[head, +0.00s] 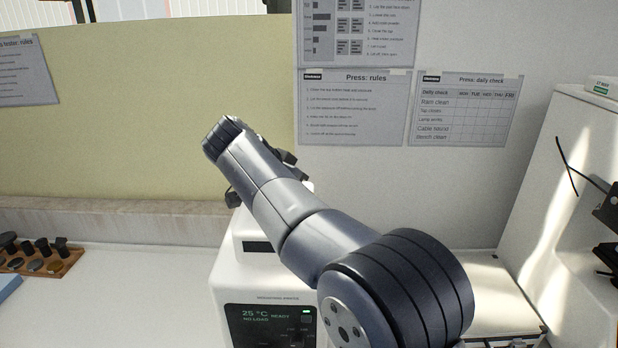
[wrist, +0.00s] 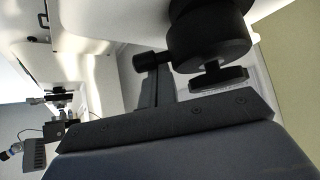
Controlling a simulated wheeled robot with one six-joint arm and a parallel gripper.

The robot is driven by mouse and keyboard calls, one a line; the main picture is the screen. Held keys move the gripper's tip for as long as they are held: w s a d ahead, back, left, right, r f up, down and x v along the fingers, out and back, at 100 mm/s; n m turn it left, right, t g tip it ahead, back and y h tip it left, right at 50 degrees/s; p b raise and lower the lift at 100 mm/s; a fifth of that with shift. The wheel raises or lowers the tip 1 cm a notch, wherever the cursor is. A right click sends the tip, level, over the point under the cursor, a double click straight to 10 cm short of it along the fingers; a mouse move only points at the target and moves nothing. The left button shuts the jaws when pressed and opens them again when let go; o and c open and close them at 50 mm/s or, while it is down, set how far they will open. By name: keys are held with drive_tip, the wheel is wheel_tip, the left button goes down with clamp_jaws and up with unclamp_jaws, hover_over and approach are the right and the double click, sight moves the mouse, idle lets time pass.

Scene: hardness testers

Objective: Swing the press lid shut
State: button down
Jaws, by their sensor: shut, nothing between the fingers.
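The white mounting press (head: 258,275) stands on the bench in the head view, its panel reading 25 °C, READY, NO LOAD. My arm crosses in front and hides most of its top. Small dark parts show around my wrist there; I cannot tell lid from gripper. In the wrist view, the black press lid (wrist: 208,38) is a round block with a stem and crossbar below it, and a side knob (wrist: 143,62). My gripper (wrist: 156,78) is shut and empty, its dark fingers close beside the knob. I cannot tell whether they touch, or how far the lid stands open.
A wooden rack (head: 40,260) with dark pieces sits on the bench at left. A white cabinet-like unit (head: 570,200) stands at right. Rule sheets (head: 352,107) hang on the wall behind. The white bench (head: 120,300) is clear between rack and press.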

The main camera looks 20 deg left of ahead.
drive_tip(key=shift+s+a+p, duration=0.3)
drive_tip(key=shift+s+a, duration=0.4)
drive_tip(key=shift+a, duration=0.25)
